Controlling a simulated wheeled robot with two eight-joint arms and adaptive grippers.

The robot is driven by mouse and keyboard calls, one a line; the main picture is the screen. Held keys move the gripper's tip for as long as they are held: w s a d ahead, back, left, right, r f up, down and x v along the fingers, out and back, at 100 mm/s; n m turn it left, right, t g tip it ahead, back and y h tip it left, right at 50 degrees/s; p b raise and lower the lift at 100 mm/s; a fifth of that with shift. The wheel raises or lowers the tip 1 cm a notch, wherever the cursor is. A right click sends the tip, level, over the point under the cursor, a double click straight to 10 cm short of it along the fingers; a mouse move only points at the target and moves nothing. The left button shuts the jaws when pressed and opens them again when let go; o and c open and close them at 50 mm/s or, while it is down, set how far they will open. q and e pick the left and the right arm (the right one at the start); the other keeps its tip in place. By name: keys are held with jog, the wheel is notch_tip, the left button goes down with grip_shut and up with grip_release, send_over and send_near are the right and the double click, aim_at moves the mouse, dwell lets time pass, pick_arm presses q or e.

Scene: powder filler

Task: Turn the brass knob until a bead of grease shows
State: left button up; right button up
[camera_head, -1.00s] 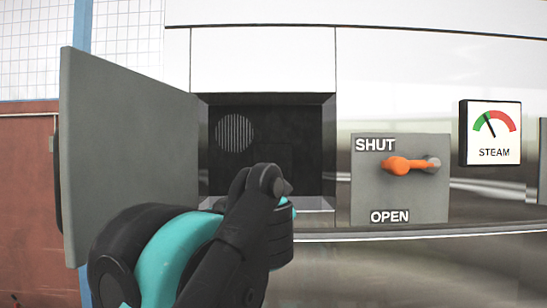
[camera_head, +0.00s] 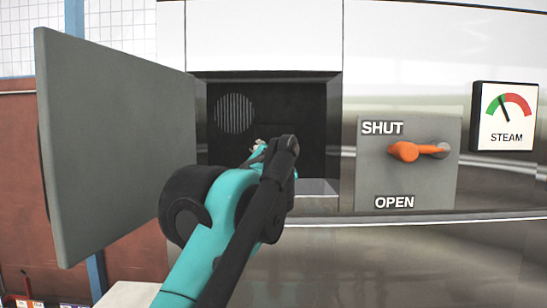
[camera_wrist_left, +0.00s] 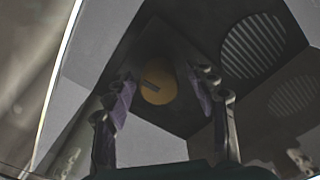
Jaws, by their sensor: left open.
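The brass knob (camera_wrist_left: 157,83) is a round, yellowish disc with a dark slot across its face, set at the back of the dark recess in the left wrist view. In the head view my left arm covers the knob. My left gripper (camera_wrist_left: 166,90) is open, with one finger on each side of the knob in the picture. I see no contact with it; the remaining distance is hard to tell. In the head view this arm reaches into the recess (camera_head: 310,120) and hides most of its gripper. My right gripper is out of view.
A grey door (camera_head: 115,150) stands open left of the recess. A round slotted grille (camera_head: 235,113) is on the recess's back wall. To the right are an orange lever (camera_head: 405,151) between SHUT and OPEN labels and a steam gauge (camera_head: 505,115).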

pick_arm(q)
jog(key=shift+s, duration=0.1)
jog(key=shift+w+f, duration=0.1)
jog(key=shift+w, duration=0.15)
jog(key=c, duration=1.1)
jog(key=shift+c, duration=0.2)
jog(key=m+p, duration=0.1)
jog(key=m, duration=0.1)
jog(key=shift+m, duration=0.4)
jog(key=m+p, duration=0.2)
jog(key=m, duration=0.2)
jog(key=m+p, duration=0.1)
jog(key=m, duration=0.3)
jog(key=shift+m+p, duration=0.55)
jog(key=shift+m, duration=1.45)
